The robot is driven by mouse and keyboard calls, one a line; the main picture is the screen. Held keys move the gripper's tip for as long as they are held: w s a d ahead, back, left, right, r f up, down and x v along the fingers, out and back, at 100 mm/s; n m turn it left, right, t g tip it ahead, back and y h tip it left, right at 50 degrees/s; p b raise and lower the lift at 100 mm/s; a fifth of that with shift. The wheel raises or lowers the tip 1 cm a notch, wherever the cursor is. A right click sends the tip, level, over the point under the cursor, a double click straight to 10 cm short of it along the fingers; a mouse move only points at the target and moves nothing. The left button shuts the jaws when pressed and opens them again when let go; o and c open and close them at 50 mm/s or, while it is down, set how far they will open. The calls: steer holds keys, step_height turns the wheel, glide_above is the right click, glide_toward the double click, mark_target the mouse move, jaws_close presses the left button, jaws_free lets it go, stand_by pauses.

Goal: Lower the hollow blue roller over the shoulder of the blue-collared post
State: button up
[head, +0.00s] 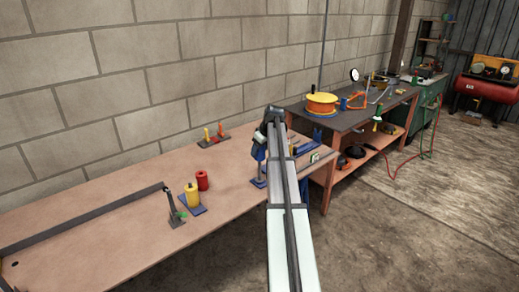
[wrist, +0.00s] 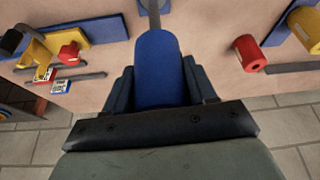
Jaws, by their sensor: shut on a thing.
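My gripper (wrist: 160,85) is shut on the blue roller (wrist: 158,62), with one dark finger on each side of it in the wrist view. In the head view the blue roller (head: 258,152) shows below my gripper, partly hidden by my arm. The post's collar is hidden. I cannot tell whether the roller is around the post or above it.
On the bench (head: 110,195), a yellow roller (head: 192,195) stands on a blue base, with a red roller (head: 202,180) behind it. A dark lever clamp (head: 173,208) stands left of them. Small red and yellow parts (head: 213,135) sit near the wall. Free bench lies between.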

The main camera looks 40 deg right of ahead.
steer(key=shift+f, duration=5.75)
steer(key=o, duration=1.4)
steer(key=shift+c, duration=0.2)
steer(key=v, duration=1.3)
steer(key=shift+r, duration=0.35)
steer(key=shift+s, duration=0.1)
